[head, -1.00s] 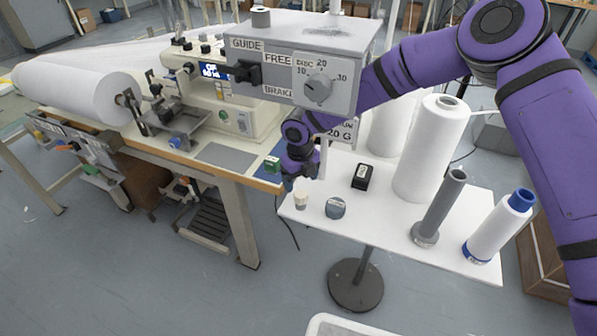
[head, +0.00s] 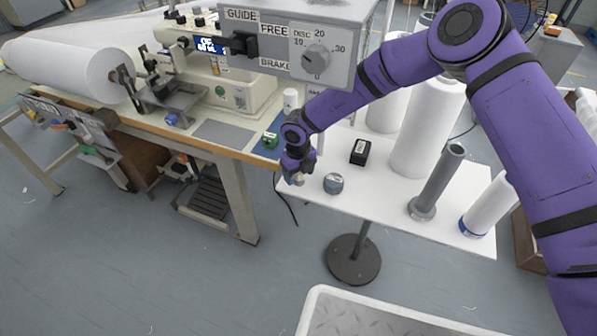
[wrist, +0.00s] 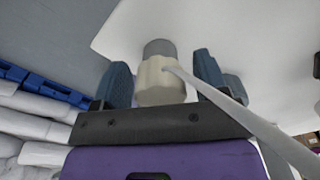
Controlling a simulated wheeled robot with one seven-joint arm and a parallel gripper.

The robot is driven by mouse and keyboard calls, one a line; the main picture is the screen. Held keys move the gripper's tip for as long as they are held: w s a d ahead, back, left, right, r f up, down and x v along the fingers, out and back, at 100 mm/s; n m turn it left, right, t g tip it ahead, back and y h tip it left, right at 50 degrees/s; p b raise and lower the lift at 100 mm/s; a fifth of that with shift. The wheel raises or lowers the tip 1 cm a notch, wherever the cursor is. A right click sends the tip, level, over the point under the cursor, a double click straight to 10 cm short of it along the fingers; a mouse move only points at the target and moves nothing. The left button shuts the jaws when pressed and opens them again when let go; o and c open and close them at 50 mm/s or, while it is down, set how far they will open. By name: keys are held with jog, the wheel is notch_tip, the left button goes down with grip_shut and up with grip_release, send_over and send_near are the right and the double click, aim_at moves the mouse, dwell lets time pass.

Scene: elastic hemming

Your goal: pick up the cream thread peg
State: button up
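The cream thread peg (wrist: 158,80) is a short ribbed cylinder with a grey end, on the white stand top (wrist: 115,30) in the wrist view. My gripper (wrist: 163,88) has its two blue-grey fingers on either side of the peg, with narrow gaps showing, so it looks open around it. A thin pale strip (wrist: 235,112) runs from near the peg to the lower right. In the head view my gripper (head: 297,178) is low at the stand's left corner, and only a bit of the cream peg (head: 299,178) shows beside the fingers.
On the stand are a grey round item (head: 333,183) close by, a black box (head: 360,151), a grey post (head: 437,182), tall white cones (head: 425,135) and a blue-based spool (head: 487,208). The sewing table (head: 225,133) edge is left of my gripper.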

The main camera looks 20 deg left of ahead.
jog(key=c, duration=0.8)
jog(key=shift+c, duration=0.2)
jog(key=shift+r, duration=0.25)
jog(key=shift+r, duration=2)
jog(key=shift+r, duration=0.1)
jog(key=shift+r, duration=1.95)
